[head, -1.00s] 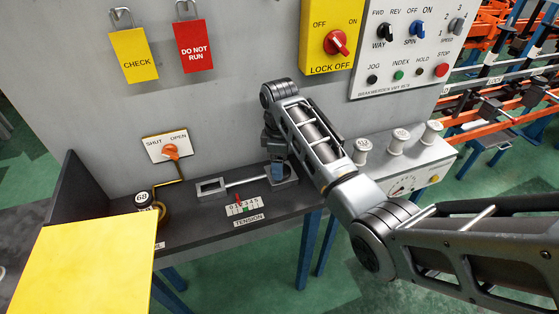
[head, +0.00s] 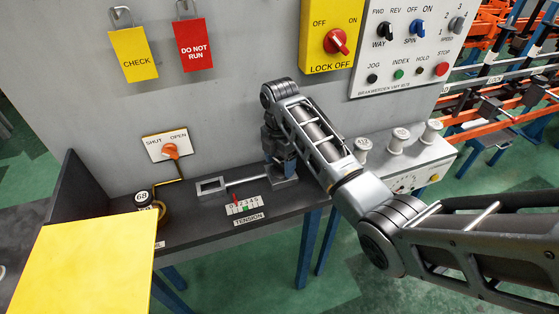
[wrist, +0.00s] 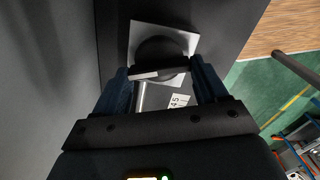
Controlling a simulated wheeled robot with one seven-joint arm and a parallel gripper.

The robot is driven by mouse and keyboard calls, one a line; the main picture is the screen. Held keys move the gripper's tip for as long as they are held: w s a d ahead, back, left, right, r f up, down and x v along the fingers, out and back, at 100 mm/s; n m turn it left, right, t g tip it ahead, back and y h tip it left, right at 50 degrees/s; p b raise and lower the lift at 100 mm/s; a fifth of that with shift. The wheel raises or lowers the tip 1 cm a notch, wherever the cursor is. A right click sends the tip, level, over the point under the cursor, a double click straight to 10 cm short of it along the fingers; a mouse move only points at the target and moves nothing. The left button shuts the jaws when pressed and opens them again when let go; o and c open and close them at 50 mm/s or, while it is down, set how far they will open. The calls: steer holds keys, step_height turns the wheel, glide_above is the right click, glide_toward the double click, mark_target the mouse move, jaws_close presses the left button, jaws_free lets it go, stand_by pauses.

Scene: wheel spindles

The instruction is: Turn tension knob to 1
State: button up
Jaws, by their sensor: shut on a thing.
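The tension knob (wrist: 160,47) is a dark round knob with a pale bar, on a light square plate (wrist: 143,32) in the wrist view. My gripper (wrist: 163,82) is shut on the knob, one blue finger on each side. In the head view my gripper stands over the plate (head: 287,183) and hides the knob. The white tension scale (head: 246,207), numbered 0 to 5, lies left of it. Its red pointer (head: 234,198) is at the low end, near 1; its exact reading is too small to tell. The end of the scale also shows in the wrist view (wrist: 179,101).
A metal rod and frame (head: 211,187) lie left of the plate on the dark shelf (head: 190,228). The grey wall panel stands close behind my gripper. An orange shut/open valve (head: 170,151) is at left, and white knobs (head: 397,141) stand at right.

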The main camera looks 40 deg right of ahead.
mark_target(280, 165)
steer(key=shift+w+r+n, duration=0.1)
steer(key=shift+n, duration=0.5)
steer(key=o, duration=1.1)
steer(key=shift+c, duration=0.2)
step_height(280, 165, up, 8)
steer(key=shift+f, duration=0.15)
